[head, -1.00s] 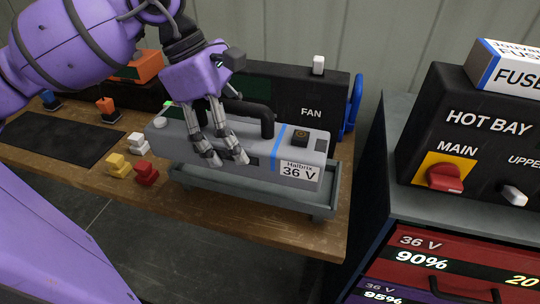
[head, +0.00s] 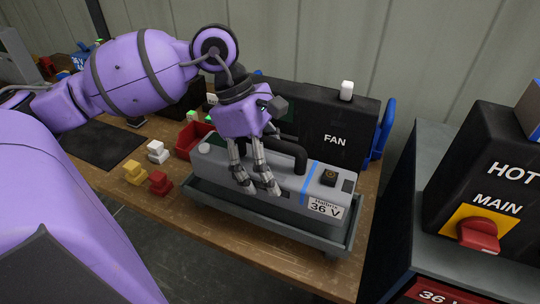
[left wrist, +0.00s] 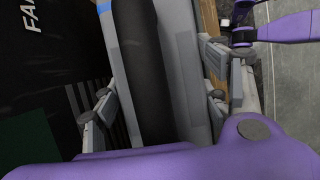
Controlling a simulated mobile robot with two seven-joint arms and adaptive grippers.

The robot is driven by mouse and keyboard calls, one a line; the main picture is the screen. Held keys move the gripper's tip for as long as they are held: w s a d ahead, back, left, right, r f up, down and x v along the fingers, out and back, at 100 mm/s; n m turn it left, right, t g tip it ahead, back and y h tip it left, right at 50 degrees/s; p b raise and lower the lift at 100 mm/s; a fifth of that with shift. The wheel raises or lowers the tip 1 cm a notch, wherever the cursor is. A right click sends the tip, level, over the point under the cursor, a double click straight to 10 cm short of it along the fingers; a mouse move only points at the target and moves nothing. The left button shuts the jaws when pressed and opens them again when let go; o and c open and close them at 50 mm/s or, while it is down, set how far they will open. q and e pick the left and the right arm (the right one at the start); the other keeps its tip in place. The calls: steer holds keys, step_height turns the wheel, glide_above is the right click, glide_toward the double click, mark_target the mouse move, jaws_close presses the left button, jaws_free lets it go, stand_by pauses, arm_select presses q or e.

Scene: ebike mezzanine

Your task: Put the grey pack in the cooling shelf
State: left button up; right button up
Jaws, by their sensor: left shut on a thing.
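The grey pack (head: 280,185) has a dark carry handle, a blue stripe and a 36 V label. It lies lengthwise in or just over a grey tray (head: 275,228) on the wooden bench; I cannot tell whether it rests fully on the tray floor. My left gripper (head: 258,187) comes from above and is shut on the pack around its handle. In the left wrist view its fingers (left wrist: 160,100) stand on both sides of the dark handle and the grey body. A black FAN box (head: 330,125) stands right behind the tray.
Yellow (head: 135,173), red (head: 160,184) and white (head: 157,152) small blocks lie left of the tray, near a red bin (head: 190,138). A dark mat (head: 100,143) lies farther left. The black HOT BAY box (head: 490,190) stands on a cabinet at the right, across a gap.

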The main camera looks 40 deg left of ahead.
arm_select(q)
steer(key=shift+w+f, duration=0.1)
steer(key=shift+f, duration=1.6)
steer(key=shift+f, duration=0.1)
steer(key=o, duration=2.1)
steer(key=shift+s+f, duration=0.15)
steer(key=shift+s, duration=0.05)
steer(key=shift+c, duration=0.2)
steer(key=v, duration=1.2)
steer(key=shift+p, duration=0.4)
